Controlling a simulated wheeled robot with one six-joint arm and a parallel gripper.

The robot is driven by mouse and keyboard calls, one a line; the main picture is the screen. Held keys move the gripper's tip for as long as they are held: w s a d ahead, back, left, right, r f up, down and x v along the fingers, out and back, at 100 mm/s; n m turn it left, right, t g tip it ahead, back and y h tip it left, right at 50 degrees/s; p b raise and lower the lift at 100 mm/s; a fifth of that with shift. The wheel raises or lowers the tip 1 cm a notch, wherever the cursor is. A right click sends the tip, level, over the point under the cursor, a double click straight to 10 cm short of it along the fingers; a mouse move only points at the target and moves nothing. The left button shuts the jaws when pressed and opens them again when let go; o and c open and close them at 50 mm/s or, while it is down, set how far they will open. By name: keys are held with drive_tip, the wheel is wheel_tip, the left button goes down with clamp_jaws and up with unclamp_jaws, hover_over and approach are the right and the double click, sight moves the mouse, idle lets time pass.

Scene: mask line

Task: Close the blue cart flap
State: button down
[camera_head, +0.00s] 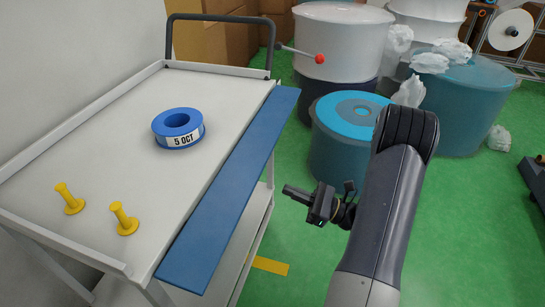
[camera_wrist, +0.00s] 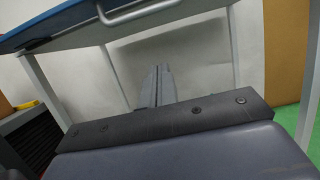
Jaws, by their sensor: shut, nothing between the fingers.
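The blue flap (camera_head: 232,187) is a long flat panel along the right edge of the grey cart (camera_head: 95,100). It sticks out from the cart's side, roughly level or slightly sloped; the exact angle is hard to tell. In the wrist view the flap's underside (camera_wrist: 75,32) crosses the top, with a pale bar handle (camera_wrist: 135,12). My gripper (camera_head: 288,190) is shut and empty, to the right of the flap and apart from it. In the wrist view my gripper (camera_wrist: 158,85) points below the flap towards the cart's open frame.
A blue tape roll (camera_head: 178,128) and two yellow pegs (camera_head: 68,197) (camera_head: 123,218) stand on the cart top. A red-knobbed lever (camera_head: 320,58) projects at the cart's far end. Drums (camera_head: 342,140) and white bags stand behind my arm. Green floor is clear beside the cart.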

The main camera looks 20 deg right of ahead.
sight(253, 157)
drive_tip(key=w+a+r+b, duration=0.1)
drive_tip(key=w+a+r, duration=0.3)
drive_tip(key=a+r, duration=0.2)
drive_tip(key=shift+b, duration=0.4)
drive_tip(key=shift+w, duration=0.1)
drive_tip(key=shift+d+r+p, duration=0.1)
drive_tip(key=shift+r+p, duration=0.05)
drive_tip(key=shift+p, duration=0.15)
drive_tip(key=shift+d+r+h+p, duration=0.15)
drive_tip(key=shift+h+p, duration=0.15)
drive_tip(key=shift+p, duration=0.2)
